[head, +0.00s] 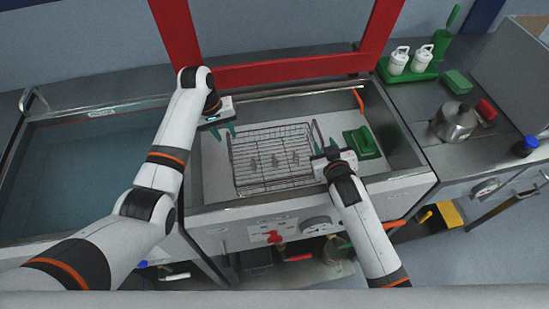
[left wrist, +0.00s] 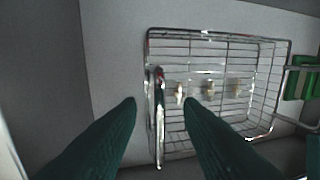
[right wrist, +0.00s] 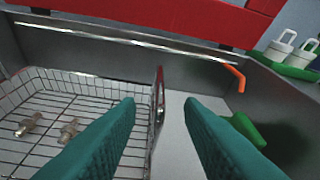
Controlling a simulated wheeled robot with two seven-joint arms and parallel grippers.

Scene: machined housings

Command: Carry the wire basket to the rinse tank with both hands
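The wire basket (head: 262,182) sits on the floor of the middle basin, with several small metal parts (head: 275,160) inside. My left gripper (head: 224,133) is at the basket's left end. In the left wrist view its fingers are apart, with the upright left handle (left wrist: 158,115) between them and a gap visible on each side. My right gripper (head: 325,146) is at the right end. In the right wrist view its fingers are apart around the right handle (right wrist: 158,95), which stands between them. A tank of bluish water (head: 80,175) lies to the left.
A raised wall (head: 184,200) divides the basin from the water tank. A red frame (head: 290,70) stands behind. A green block (head: 361,143) lies in the basin right of the basket. White bottles (head: 399,60) and a kettle-like pot (head: 455,122) stand on the right counter.

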